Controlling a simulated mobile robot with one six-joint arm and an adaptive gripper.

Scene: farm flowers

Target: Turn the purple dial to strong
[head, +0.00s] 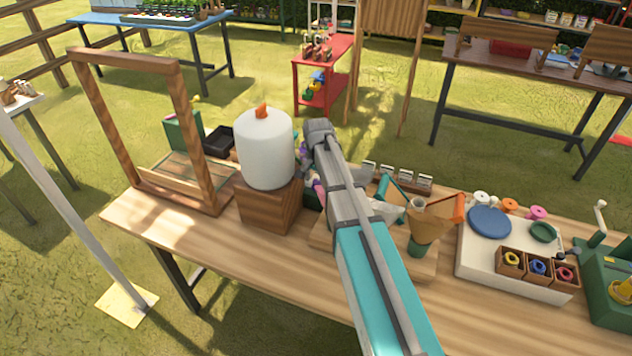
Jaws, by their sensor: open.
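I cannot make out a purple dial with certainty. Small purple and pink shapes (318,187) show beside my arm, just right of the wooden block, but they are too small and too covered to identify. No readable "strong" mark shows. My arm reaches from the bottom edge up over the middle of the workbench (215,242) and covers part of it. My gripper's fingers cannot be seen; the arm's upper end is beside the white cylinder.
A white cylinder (265,150) with an orange top stands on a wooden block (268,205). An upright wooden frame (128,60) stands left. A brown cone (428,225) stands right of my arm. A white board (475,262) carries a blue disc (490,221). The bench's front left is clear.

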